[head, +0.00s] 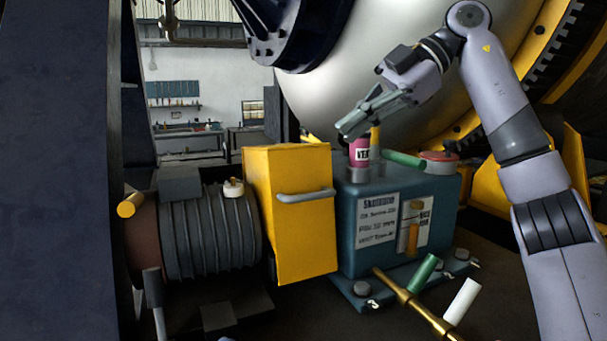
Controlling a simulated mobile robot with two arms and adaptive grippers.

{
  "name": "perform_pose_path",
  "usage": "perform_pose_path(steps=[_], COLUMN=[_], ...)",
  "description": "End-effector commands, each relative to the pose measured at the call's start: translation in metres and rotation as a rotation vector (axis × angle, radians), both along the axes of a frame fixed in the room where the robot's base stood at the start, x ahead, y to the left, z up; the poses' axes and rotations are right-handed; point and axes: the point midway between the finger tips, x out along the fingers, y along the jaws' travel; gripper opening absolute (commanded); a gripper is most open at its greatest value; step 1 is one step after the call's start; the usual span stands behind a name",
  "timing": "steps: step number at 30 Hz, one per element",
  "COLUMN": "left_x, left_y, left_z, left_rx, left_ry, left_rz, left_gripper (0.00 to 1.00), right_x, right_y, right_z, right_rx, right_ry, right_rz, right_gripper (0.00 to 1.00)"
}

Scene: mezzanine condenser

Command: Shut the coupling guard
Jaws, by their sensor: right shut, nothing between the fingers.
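The yellow coupling guard (289,225) stands between the grey ribbed motor (207,240) and the teal pump block (363,237). A grey bar handle (305,196) crosses its front panel. I cannot tell from this view how far the guard stands open. My right gripper (352,127) is shut with nothing in it. It is above and to the right of the guard, close over the pink labelled cap (359,152) on top of the pump block, and apart from the handle. I cannot tell whether it touches the cap. My left gripper is not in view.
A brass pipe (412,303) with a green-handled lever (424,272) and a white-handled lever (463,300) sticks out at lower right. A large pale tank (350,80) fills the back. A dark column (55,170) closes off the left. Open space lies in front of the guard.

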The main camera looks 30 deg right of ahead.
Motion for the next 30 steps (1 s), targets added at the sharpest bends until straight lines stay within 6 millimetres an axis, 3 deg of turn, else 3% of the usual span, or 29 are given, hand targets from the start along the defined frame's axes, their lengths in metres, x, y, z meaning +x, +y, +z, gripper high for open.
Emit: perform_pose_path(steps=[11, 18, 30], left_x=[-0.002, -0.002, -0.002], left_y=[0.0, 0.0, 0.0], left_z=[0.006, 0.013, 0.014], left_rx=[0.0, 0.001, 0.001], left_ry=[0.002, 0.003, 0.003], left_rz=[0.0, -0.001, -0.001], left_gripper=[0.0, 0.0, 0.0], right_x=[0.026, 0.038, 0.041], right_y=[0.056, 0.054, 0.054], right_z=[-0.053, -0.081, -0.088], right_rx=[-0.001, 0.001, 0.002], right_ry=[0.002, 0.001, -0.002], right_rz=[0.005, 0.002, 0.003], right_gripper=[0.0, 0.0, 0.0])
